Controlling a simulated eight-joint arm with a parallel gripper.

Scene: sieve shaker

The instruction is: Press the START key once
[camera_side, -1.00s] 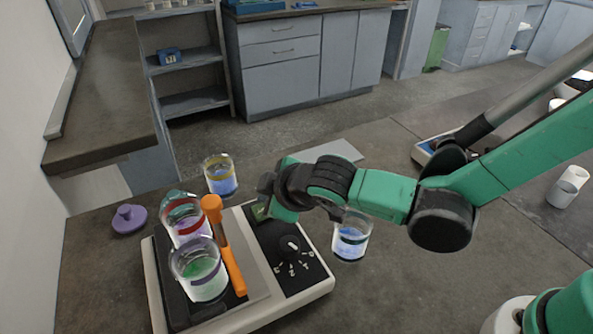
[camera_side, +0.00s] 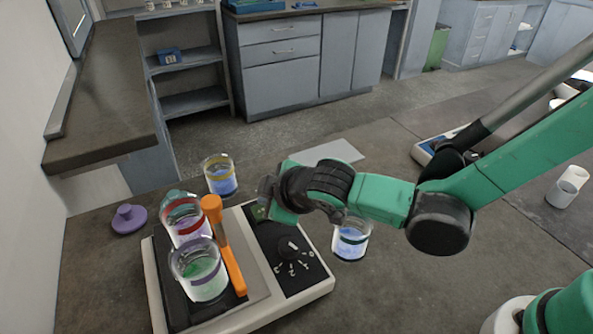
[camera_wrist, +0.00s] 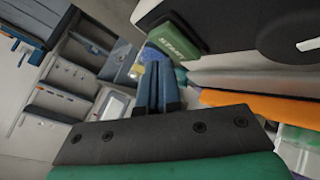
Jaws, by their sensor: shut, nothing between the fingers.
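The green START key (camera_wrist: 175,40), with its white lettering, shows in the wrist view at one end of the shaker's dark panel. In the side view the START key (camera_side: 258,213) is a small green patch, partly hidden by my gripper (camera_side: 265,192). My gripper (camera_wrist: 158,72) is shut and empty. Its two dark fingers lie together, with their tips close to the key's lower left in the wrist view. I cannot tell whether the tips touch the key. The shaker (camera_side: 318,291) is a pale box on the bench.
A dial (camera_side: 288,247) with white marks sits on the same panel. An orange clamp (camera_side: 224,245) and two jars (camera_side: 200,272) are on the shaker's plate. A blue-filled jar (camera_side: 221,177) stands behind, another (camera_side: 350,241) to the right. A purple lid (camera_side: 129,218) lies left.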

